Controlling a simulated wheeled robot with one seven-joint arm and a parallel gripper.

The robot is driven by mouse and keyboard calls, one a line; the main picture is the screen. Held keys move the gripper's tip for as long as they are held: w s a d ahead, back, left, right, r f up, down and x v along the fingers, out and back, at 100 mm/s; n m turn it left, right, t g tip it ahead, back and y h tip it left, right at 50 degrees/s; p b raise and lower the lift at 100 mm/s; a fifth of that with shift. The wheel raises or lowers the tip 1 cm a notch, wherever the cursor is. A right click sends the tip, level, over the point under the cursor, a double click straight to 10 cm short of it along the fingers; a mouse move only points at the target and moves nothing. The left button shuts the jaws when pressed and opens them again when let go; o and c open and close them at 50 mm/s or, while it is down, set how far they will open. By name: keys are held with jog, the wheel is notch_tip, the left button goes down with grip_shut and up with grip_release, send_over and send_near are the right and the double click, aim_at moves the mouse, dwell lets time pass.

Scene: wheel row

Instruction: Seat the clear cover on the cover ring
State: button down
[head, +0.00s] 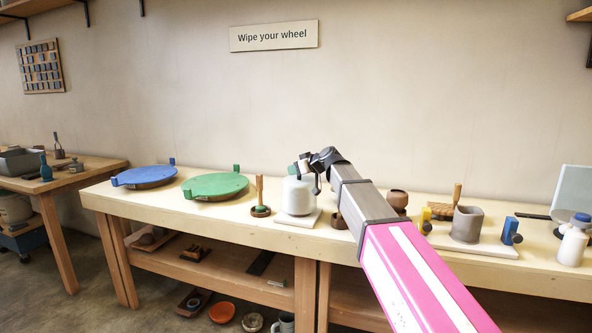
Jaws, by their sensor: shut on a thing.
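A whitish, see-through-looking domed jar, which I take for the clear cover (298,197), is left of my arm with a green knob on top. My gripper (302,167) is at its top and shut on it near the knob; the fingers are small and partly hidden. The cover is upright, above or on a pale square board (290,222); I cannot tell whether it touches. A brown ring-like piece (338,221) shows just right of the cover, partly behind my arm; I cannot tell if it is the cover ring.
A blue disc (145,174) and a green disc (214,184) lie to the left on the long table (240,222). A wooden-handled tool (260,197) stands close left of the cover. Right of my arm are a grey pot (466,224), blue block (510,231) and white bottle (572,245).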

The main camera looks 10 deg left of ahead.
aim_at(302, 180)
jog(key=shift+f, duration=1.3)
dwell(2.0)
jog(key=c, duration=1)
grip_release()
jog(key=shift+v, duration=1.8)
jog(key=o, duration=0.6)
jog(key=o, duration=0.4)
